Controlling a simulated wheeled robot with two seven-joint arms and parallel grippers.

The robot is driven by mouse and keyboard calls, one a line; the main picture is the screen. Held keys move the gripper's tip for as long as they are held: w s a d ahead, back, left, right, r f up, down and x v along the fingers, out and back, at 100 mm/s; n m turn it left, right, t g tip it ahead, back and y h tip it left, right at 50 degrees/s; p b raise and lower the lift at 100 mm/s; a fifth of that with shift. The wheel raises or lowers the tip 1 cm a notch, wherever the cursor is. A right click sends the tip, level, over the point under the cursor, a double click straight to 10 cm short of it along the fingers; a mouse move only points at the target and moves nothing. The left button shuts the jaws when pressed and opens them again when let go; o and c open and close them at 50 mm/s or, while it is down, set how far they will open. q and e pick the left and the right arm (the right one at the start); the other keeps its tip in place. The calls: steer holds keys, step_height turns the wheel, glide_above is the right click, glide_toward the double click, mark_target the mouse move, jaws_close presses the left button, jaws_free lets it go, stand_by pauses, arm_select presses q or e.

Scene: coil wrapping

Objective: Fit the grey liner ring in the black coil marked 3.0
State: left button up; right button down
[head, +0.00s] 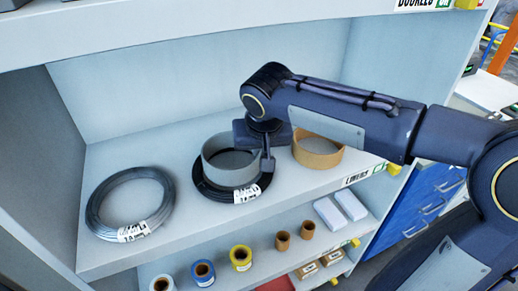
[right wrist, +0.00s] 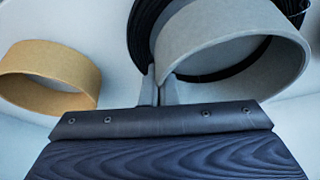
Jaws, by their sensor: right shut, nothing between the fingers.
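The grey liner ring (head: 222,172) stands upright at the black coil (head: 202,190), roughly centred over its hole. It also shows in the right wrist view (right wrist: 205,28), with a dark arc visible through its opening. I cannot tell whether it is fully seated inside the coil. The black coil has a white label (head: 247,194) at its front, too small to read surely; part of it shows in the right wrist view (right wrist: 145,22). My right gripper (head: 268,168) is shut and empty, pointing down beside the ring's right wall. My left gripper is out of view.
A grey coil (head: 97,212) with a white label lies at left on the same shelf (head: 330,188). A tan ring (head: 318,158) stands to the right. The lower shelf holds several spools (head: 241,258) and white boxes (head: 350,204). The upper shelf limits room overhead.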

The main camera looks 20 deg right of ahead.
steer(key=shift+f+b, duration=0.4)
steer(key=shift+f, duration=0.2)
steer(key=c, duration=1.6)
jaws_free()
steer(key=p+v, duration=0.1)
steer(key=v, duration=0.7)
